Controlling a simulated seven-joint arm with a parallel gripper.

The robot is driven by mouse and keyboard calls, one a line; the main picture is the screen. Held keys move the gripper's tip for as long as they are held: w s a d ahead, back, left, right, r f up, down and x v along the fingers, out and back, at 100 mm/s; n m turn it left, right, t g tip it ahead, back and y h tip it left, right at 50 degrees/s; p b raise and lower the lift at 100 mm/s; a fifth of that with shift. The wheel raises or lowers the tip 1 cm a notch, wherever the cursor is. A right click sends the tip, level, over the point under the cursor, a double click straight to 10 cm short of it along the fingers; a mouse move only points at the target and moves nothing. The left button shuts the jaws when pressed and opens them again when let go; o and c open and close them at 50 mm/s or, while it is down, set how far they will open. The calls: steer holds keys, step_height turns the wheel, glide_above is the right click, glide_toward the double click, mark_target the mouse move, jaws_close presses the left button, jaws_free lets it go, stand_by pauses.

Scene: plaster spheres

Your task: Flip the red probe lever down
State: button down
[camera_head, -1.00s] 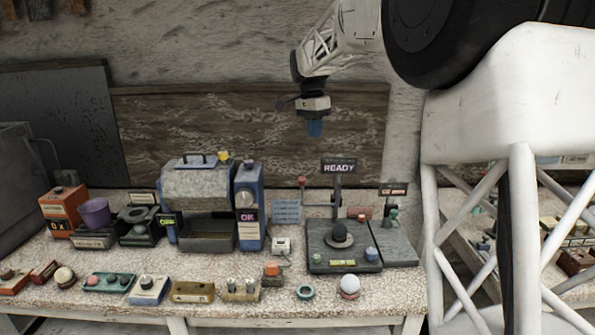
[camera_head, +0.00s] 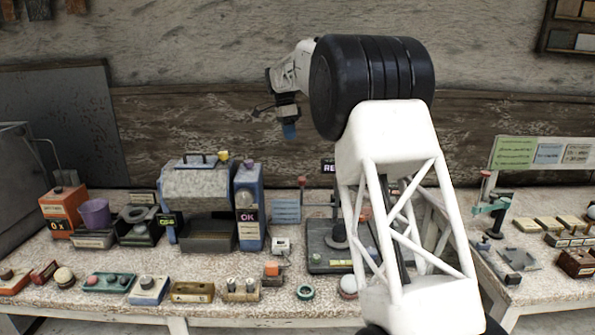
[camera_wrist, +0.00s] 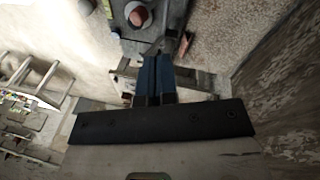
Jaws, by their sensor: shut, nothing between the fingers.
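An upright post with a red knob (camera_head: 302,182) stands at the back of the table, left of the dark tester with the READY sign; I cannot be sure that it is the probe lever. My gripper (camera_head: 289,131) hangs in the air above the table's back, in front of the wooden backboard, higher than the red knob and apart from it. Its blue fingers also show in the wrist view (camera_wrist: 155,72), shut together and empty. A thin reddish strip (camera_wrist: 185,45) lies ahead of the fingers in the wrist view, too unclear to name.
My arm hides much of the tester (camera_head: 322,258) and its sign. A blue-grey machine (camera_head: 248,215) with an OK display stands left of the red knob. Small trays and a green ring (camera_head: 305,292) line the front edge. Another table with a red-topped stand (camera_head: 486,185) is at right.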

steer(key=shift+w+a+f, duration=0.35)
steer(key=shift+w+a, duration=0.05)
steer(key=shift+w, duration=0.2)
steer(key=shift+f, duration=0.15)
steer(key=s+d+f, duration=0.1)
steer(key=s+f, duration=0.1)
steer(key=f, duration=0.3)
steer(key=s+d+f, duration=0.2)
steer(key=s+f, duration=0.1)
steer(key=f, duration=0.2)
steer(key=shift+d+f, duration=0.25)
steer(key=shift+f, duration=0.15)
steer(key=shift+s, duration=0.1)
steer(key=shift+s, duration=0.1)
stand_by(0.3)
